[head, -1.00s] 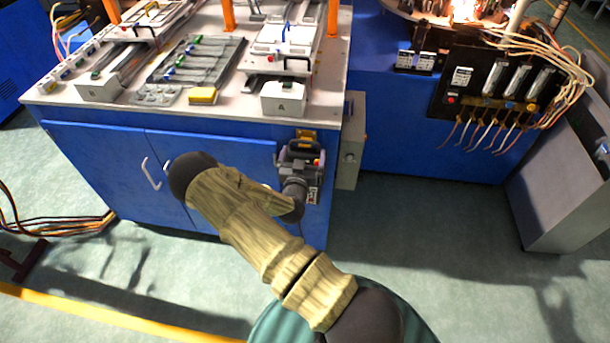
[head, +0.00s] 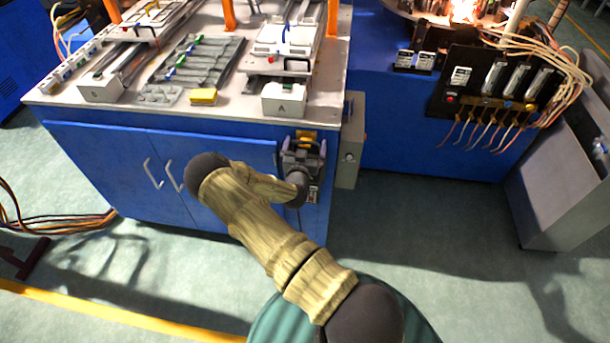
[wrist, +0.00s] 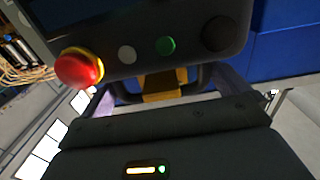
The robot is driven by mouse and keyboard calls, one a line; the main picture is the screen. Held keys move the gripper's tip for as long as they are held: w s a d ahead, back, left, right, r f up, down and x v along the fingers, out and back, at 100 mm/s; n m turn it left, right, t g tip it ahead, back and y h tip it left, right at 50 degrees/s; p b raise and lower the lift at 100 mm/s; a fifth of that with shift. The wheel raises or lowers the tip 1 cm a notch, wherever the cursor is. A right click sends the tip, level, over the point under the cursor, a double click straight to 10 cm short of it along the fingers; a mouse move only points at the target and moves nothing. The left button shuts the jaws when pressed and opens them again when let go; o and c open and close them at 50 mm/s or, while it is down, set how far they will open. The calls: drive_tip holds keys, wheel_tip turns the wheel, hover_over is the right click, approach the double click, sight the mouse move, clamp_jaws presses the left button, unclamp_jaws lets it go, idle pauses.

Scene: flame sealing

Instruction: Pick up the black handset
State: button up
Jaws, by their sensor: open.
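The black handset (wrist: 195,30) fills the top of the wrist view. It has a red emergency-stop button on a yellow collar, a white button, a green button and a dark knob. A dark handle loop at its lower edge lies in front of a yellow holder (wrist: 162,86). My gripper (wrist: 172,92) is open, with one finger on each side of the loop; I cannot tell whether they touch it. In the head view my gripper (head: 303,148) is at the cabinet's right front and mostly hides the handset; the yellow holder (head: 306,136) shows just above.
The blue cabinet (head: 100,170) has a white top carrying trays, rails and a yellow block (head: 203,96). A grey box (head: 350,150) stands just right of my gripper. A black panel with cables (head: 490,85) is farther right.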

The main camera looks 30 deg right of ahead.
drive_tip(key=c, duration=1.7)
drive_tip(key=shift+r, duration=0.1)
drive_tip(key=shift+w+r, duration=0.1)
drive_tip(key=shift+r, duration=0.05)
drive_tip(key=shift+r+b, duration=0.3)
drive_tip(key=shift+r, duration=0.25)
drive_tip(key=b+v, duration=0.4)
drive_tip(key=v, duration=1.4)
drive_tip(key=shift+b, duration=0.3)
